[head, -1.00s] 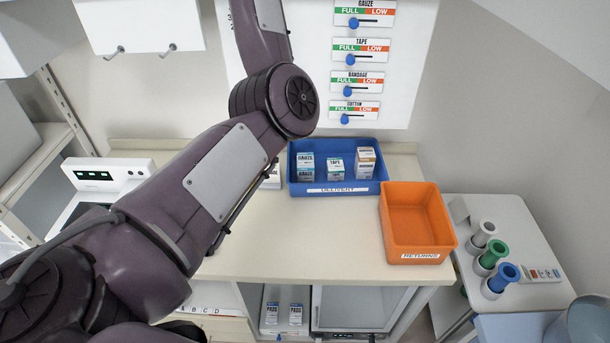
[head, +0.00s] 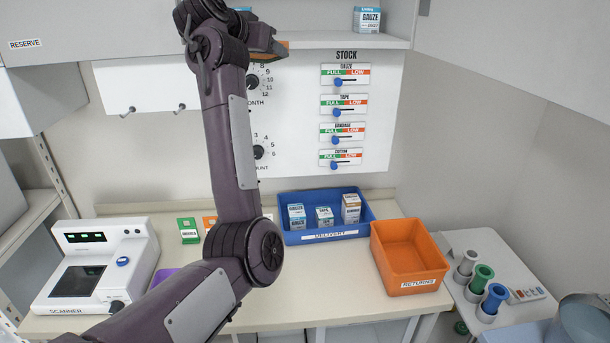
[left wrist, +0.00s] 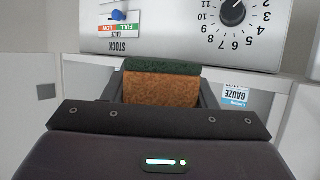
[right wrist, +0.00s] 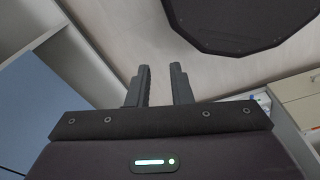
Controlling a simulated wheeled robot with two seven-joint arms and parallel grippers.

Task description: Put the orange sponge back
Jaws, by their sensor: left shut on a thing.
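The orange sponge (left wrist: 162,90) has a dark green layer along one side. In the left wrist view it sits between the fingers of my left gripper (left wrist: 160,95), which is shut on it.
A gauze box (head: 367,20) stands on the upper shelf (head: 330,40). On the counter are the scanner (head: 78,285), a green card (head: 188,232), the blue delivery bin (head: 330,236) and the empty orange returns bin (head: 411,270). Colored tubes (head: 483,277) stand on the right cart.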

